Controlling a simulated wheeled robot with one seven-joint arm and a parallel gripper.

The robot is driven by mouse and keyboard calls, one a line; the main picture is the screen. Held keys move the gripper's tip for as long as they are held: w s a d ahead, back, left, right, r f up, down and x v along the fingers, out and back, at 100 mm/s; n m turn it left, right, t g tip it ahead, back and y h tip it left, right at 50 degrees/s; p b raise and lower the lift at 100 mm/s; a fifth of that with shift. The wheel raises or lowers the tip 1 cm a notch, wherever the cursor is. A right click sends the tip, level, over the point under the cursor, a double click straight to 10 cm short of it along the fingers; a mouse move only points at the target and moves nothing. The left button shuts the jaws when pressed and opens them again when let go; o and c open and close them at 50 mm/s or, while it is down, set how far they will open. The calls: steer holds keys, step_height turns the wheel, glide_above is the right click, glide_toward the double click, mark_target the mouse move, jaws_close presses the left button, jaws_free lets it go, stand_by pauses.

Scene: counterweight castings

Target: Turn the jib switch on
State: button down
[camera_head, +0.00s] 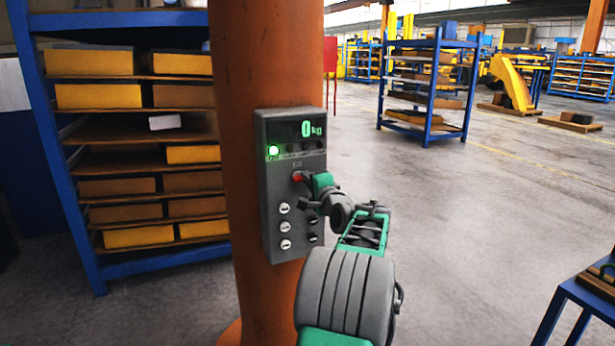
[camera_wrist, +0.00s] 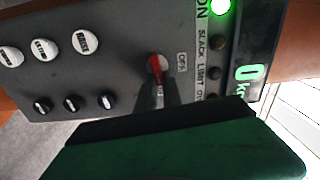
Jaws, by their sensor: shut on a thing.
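The grey control box (camera_head: 282,235) is fixed to the orange column. Its red switch (camera_head: 297,177) sits near the middle of the panel and also shows in the wrist view (camera_wrist: 154,65). A label reading OFF is beside it in the wrist view; another label is partly hidden between my fingers. My gripper (camera_head: 304,187) is at the switch, its two dark fingers shut on the red handle in the wrist view (camera_wrist: 158,90). A green lamp (camera_head: 273,150) by the word ON is lit, and the display (camera_head: 311,129) reads 0 kg.
Round white buttons (camera_wrist: 45,50) and small dark knobs (camera_wrist: 73,103) are near the switch on the panel. A blue rack (camera_head: 75,215) with yellow bins stands left of the column (camera_head: 262,60). A blue table (camera_head: 570,295) is at lower right. The floor between is clear.

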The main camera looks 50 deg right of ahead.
steer(key=shift+m, duration=0.6)
steer(key=shift+f, duration=0.1)
steer(key=c, duration=1.5)
jaws_free()
steer(key=shift+s, duration=0.1)
steer(key=b+v, duration=0.1)
steer(key=v, duration=0.6)
steer(key=shift+s+a+b, duration=0.2)
steer(key=shift+s+b, duration=0.05)
steer(key=shift+b, duration=0.15)
